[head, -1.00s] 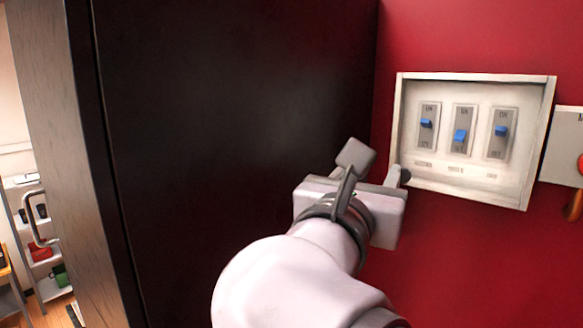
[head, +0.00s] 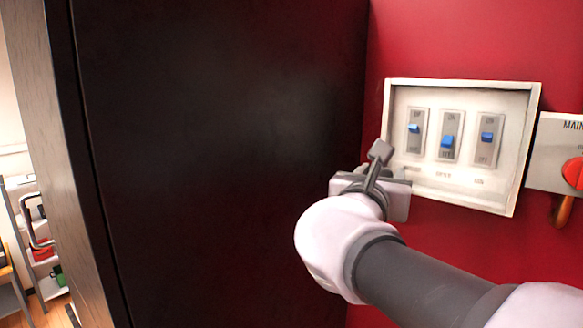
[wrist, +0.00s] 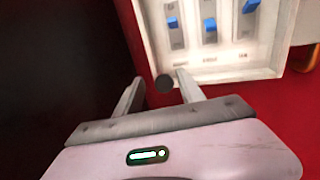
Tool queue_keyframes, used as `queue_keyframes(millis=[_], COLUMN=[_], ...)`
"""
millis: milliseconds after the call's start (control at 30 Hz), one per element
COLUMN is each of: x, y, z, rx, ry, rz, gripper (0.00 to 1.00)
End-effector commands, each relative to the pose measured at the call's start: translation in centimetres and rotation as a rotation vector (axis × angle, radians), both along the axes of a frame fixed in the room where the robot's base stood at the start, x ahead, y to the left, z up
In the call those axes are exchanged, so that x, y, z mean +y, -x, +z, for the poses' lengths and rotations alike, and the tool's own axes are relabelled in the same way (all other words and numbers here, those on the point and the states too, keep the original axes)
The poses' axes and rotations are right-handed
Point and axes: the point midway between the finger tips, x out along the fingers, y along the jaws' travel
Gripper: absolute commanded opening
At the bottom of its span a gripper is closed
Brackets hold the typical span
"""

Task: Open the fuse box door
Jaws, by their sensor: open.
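The fuse box (head: 528,100) is a white-framed box on the red panel, with three blue switches visible inside. It also shows at the top of the wrist view (wrist: 155,40). I cannot tell whether a clear door covers its front. A small dark round knob (wrist: 164,85) shows by its lower left corner in the wrist view. My gripper (head: 388,166) is at that corner in the head view. It is open in the wrist view, with one finger on each side of the knob as seen there. Contact with the knob cannot be told.
A large dark panel (head: 220,150) stands upright close left of my gripper, meeting the red panel (head: 450,40) in a corner. A main switch plate (head: 550,155) with a red and orange handle is right of the fuse box. Shelves (head: 45,285) stand far left.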

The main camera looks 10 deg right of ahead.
Motion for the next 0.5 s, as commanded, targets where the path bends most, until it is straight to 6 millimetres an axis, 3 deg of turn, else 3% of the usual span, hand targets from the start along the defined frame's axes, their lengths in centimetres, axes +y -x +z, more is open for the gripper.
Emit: queue_keyframes(millis=[367,500], x=[-0.54,-0.53], y=[-0.62,-0.62], z=[-0.03,-0.03], rx=[0.000,0.000], ry=[0.000,0.000], rz=[0.000,0.000], gripper=[0.46,0.20])
